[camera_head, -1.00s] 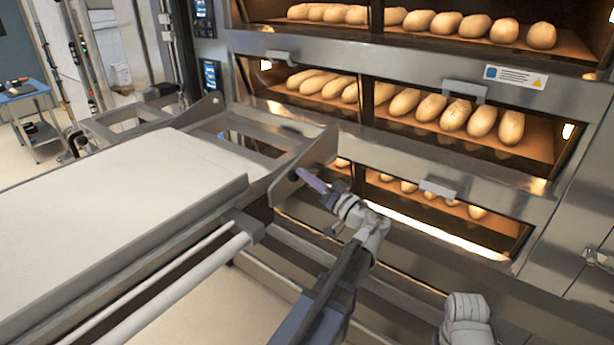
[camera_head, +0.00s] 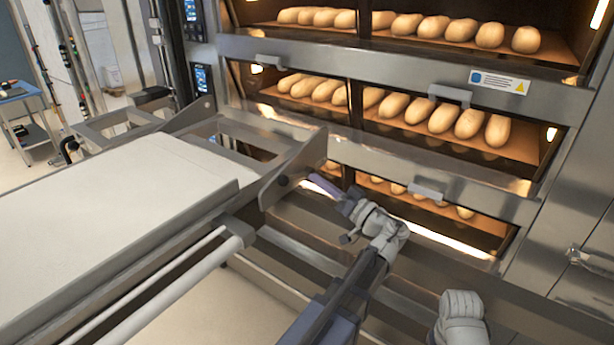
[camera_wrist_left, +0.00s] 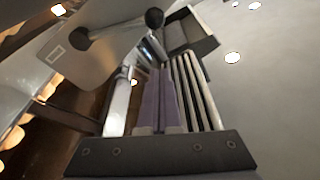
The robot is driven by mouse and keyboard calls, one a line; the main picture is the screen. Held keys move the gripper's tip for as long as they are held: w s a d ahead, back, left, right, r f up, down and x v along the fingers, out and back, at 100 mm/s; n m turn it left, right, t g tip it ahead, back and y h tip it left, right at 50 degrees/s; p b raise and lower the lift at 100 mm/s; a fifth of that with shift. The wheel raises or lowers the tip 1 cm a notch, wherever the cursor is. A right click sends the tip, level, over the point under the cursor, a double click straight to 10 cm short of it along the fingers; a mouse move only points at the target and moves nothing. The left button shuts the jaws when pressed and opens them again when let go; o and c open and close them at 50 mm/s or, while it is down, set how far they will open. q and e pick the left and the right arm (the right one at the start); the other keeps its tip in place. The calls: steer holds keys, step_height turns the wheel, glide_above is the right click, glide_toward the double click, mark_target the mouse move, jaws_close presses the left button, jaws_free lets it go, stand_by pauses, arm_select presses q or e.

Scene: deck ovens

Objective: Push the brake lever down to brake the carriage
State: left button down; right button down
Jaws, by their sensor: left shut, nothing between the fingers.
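The carriage has a white belt bed (camera_head: 120,200) and a grey metal side plate (camera_head: 300,165) at its oven end. In the left wrist view the side plate (camera_wrist_left: 85,70) carries the brake lever (camera_wrist_left: 115,29), a grey rod with a black ball knob, sticking out from a dark pivot. In the head view only a dark round spot shows on the plate; I cannot make out the lever there. My left gripper (camera_head: 316,184) is shut and empty, just right of the plate. In the left wrist view its purple fingers (camera_wrist_left: 158,90) lie together, below the knob in the picture and apart from it.
The deck oven, with several loaves (camera_head: 440,118) on its decks, stands behind the carriage. Oven handles (camera_head: 450,94) stick out from its front. A rail (camera_head: 170,280) runs along the carriage's near side. A blue-topped trolley (camera_head: 20,95) stands far left.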

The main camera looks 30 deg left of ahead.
arm_select(q)
steer(key=v, duration=0.4)
steer(key=shift+d+b, duration=0.3)
stand_by(0.3)
